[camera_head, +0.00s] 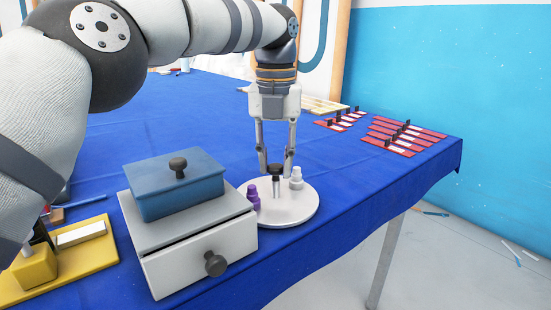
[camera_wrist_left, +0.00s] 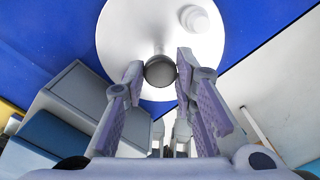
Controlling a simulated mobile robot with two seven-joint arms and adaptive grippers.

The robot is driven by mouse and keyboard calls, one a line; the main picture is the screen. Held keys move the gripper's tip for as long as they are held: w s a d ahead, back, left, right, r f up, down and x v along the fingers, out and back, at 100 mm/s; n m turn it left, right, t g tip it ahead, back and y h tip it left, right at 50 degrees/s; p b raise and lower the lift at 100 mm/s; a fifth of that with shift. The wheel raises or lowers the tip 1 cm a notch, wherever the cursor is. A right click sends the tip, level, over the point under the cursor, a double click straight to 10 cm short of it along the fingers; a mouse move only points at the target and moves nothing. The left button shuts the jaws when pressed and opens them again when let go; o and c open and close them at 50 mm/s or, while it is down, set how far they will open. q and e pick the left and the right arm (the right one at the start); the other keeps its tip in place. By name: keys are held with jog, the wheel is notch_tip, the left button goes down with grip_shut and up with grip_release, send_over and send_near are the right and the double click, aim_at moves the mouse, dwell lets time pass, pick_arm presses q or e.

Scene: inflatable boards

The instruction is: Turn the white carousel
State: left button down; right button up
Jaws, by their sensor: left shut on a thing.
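The white carousel (camera_head: 293,207) is a round disc lying on the blue table near its front edge. A dark knob on a thin post (camera_head: 276,170) rises from it. My left gripper (camera_head: 276,171) reaches down from above and is shut on this knob. In the left wrist view the round knob (camera_wrist_left: 160,71) sits between the fingertips (camera_wrist_left: 159,68), above the disc (camera_wrist_left: 122,38). A white stepped piece (camera_head: 296,179) stands on the disc at the right, and a purple one (camera_head: 253,197) at the left. My right gripper is not in view.
A grey box with a drawer (camera_head: 190,255) stands close left of the carousel, with a blue lidded box (camera_head: 175,187) on top. A yellow board (camera_head: 95,258) lies at the far left. Red boards with black clips (camera_head: 403,137) lie at the back right. Bare blue cloth lies between.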

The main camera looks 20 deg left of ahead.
pick_arm(q)
jog(key=c, duration=1.3)
grip_release()
